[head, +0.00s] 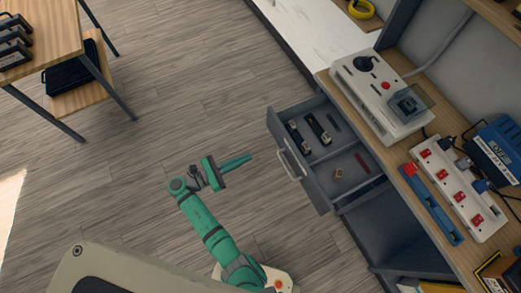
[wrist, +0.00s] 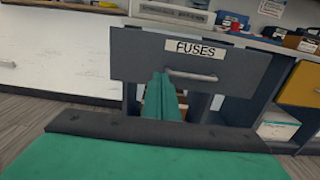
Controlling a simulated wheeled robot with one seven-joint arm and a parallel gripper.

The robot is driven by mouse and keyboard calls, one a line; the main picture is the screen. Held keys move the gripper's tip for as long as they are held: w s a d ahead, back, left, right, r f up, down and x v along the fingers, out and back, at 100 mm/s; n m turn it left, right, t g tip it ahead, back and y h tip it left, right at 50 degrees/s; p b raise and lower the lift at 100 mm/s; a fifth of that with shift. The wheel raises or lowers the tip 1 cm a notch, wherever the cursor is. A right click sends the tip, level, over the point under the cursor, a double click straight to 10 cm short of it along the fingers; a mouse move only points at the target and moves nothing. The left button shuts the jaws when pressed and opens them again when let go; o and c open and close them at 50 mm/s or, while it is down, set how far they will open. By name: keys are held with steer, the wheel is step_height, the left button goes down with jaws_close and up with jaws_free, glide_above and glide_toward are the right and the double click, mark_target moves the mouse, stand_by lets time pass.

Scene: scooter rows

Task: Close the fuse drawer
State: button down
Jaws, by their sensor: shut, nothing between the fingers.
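The fuse drawer (head: 318,176) is a grey drawer pulled out from under the wooden workbench in the head view. Dark fuses, a small tan piece and a reddish strip lie in it. In the wrist view its front (wrist: 140,58) carries the label "FUSES" (wrist: 195,48) and a silver bar handle (wrist: 191,75). The handle (head: 292,161) also shows in the head view. My green gripper (head: 248,157) is shut and empty, with its fingertips a short gap left of the drawer front. In the wrist view the fingers (wrist: 161,97) point at the front, left of the handle.
On the workbench (head: 345,101) stand a white box with a red button (head: 385,85), a white power strip (head: 458,190), a blue bar (head: 432,205) and a blue device (head: 497,150). A wooden table (head: 50,45) stands at upper left.

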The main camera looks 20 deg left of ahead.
mark_target(282, 142)
steer(key=x, duration=1.3)
steer(key=shift+w+d, duration=0.2)
steer(key=shift+w, duration=0.1)
